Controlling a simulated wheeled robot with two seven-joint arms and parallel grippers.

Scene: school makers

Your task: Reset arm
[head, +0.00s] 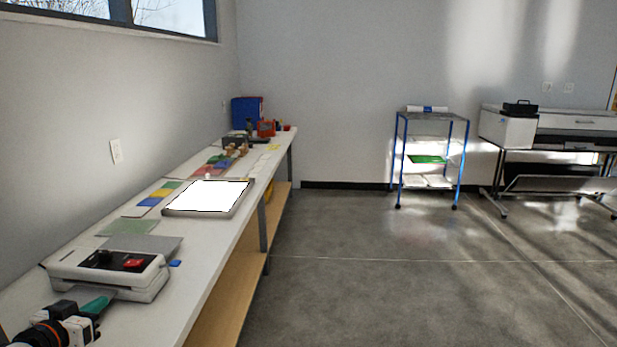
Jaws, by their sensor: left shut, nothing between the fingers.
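My left gripper (98,306) shows at the bottom left corner, coming in low over the near end of the long white workbench (195,303). Its dark fingers are closed with nothing seen between them. A green piece lies right beside the fingers, in front of the white laminator-like machine (110,272). I cannot tell whether the fingers touch the machine or the green piece. My right gripper is outside the picture.
On the bench are a bright light panel (168,211), coloured sheets (158,195), a blue bin (246,112) and a red box (266,129). A blue-framed cart (398,160) and a large printer (575,122) stand at the far wall. The grey floor (370,285) is clear.

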